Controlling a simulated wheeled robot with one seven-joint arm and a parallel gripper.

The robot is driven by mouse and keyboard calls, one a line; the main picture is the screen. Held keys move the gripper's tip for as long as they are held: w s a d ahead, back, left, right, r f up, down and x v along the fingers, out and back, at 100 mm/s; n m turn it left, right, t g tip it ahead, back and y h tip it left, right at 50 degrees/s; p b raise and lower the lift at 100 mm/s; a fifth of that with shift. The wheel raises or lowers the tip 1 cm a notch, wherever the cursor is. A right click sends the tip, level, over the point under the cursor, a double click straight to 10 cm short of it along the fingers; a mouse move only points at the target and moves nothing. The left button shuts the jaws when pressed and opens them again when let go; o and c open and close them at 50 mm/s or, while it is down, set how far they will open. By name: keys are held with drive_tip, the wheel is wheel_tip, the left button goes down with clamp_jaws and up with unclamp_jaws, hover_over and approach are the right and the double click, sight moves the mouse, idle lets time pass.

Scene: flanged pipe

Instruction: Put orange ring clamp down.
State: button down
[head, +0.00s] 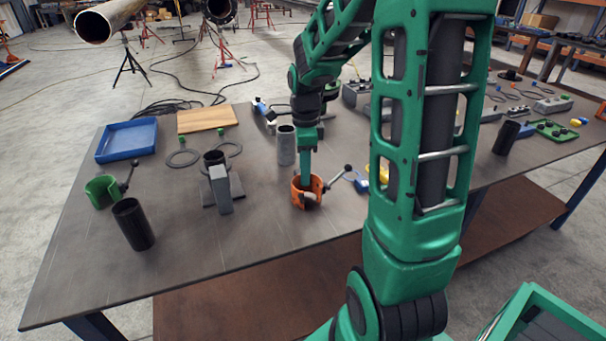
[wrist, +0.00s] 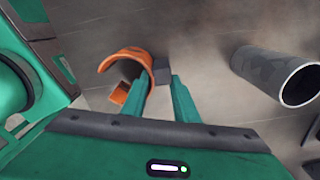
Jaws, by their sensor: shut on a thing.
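The orange ring clamp (head: 312,196) is at the table's middle in the head view, with a dark lever handle pointing up to the right. Its curved orange band also shows in the wrist view (wrist: 126,55). My gripper (head: 306,183) points down at the clamp, and its green fingers (wrist: 163,85) are shut on the clamp's band. The clamp is at or very near the table top; I cannot tell whether it touches. The fingertips are partly hidden by the clamp in the head view.
On the table (head: 260,235), a grey tube (head: 286,146) stands behind the clamp. Bare table lies in front of the clamp.

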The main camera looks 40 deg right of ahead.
drive_tip(key=shift+f, duration=0.6)
drive_tip(key=shift+f, duration=0.1)
drive_tip(key=c, duration=1.4)
unclamp_jaws()
